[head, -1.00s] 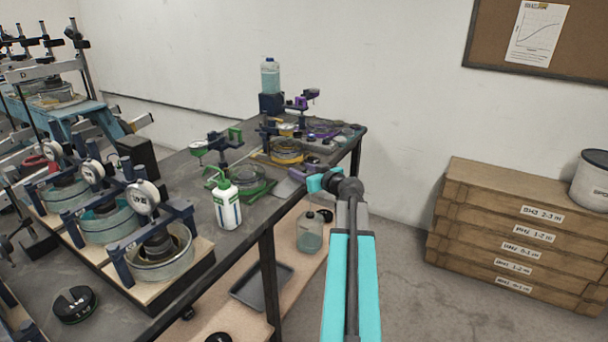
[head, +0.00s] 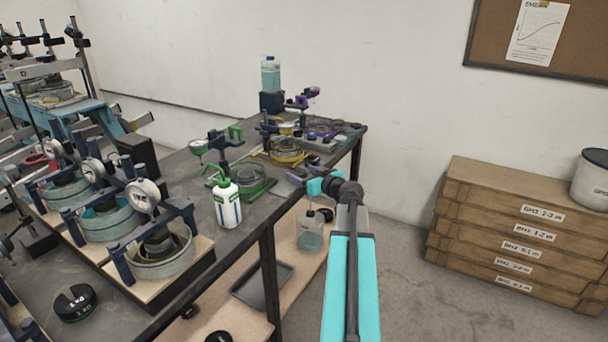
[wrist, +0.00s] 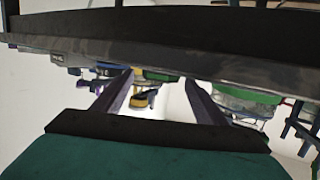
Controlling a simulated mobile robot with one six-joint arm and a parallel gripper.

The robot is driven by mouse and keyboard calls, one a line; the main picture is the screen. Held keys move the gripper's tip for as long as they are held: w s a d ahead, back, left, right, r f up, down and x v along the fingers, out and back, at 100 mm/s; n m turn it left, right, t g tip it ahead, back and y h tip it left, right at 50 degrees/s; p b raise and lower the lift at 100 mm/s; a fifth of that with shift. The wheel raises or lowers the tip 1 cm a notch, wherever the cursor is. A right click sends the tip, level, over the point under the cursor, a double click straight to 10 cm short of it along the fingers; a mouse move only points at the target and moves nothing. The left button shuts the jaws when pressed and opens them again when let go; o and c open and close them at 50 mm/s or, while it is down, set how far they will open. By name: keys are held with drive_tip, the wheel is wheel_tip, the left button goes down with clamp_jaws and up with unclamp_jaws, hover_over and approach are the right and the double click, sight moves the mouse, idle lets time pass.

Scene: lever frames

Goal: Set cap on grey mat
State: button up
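My gripper (head: 296,179) is at the end of the turquoise arm, by the right edge of the dark workbench (head: 180,268). In the wrist view, its two dark fingers (wrist: 158,88) stand apart with nothing held between them; bench equipment shows behind. I cannot make out a loose cap for certain; small dark pieces lie among the equipment at the bench's far end. A flat dark grey tray (head: 262,285) lies on the lower shelf.
A white bottle with a green top (head: 228,207) and a green-based dial stand (head: 250,180) stand near my gripper. Ring-shaped devices with dials (head: 158,250) crowd the bench's left. A clear bottle (head: 310,235) is on the shelf. Wooden boxes (head: 515,235) stand at right.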

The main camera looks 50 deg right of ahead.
drive_tip(key=shift+r+p, duration=0.25)
drive_tip(key=shift+p, duration=0.1)
drive_tip(key=b+v, duration=0.2)
drive_tip(key=v, duration=1)
drive_tip(key=shift+s+f, duration=0.15)
drive_tip(key=shift+s, duration=0.05)
idle(0.7)
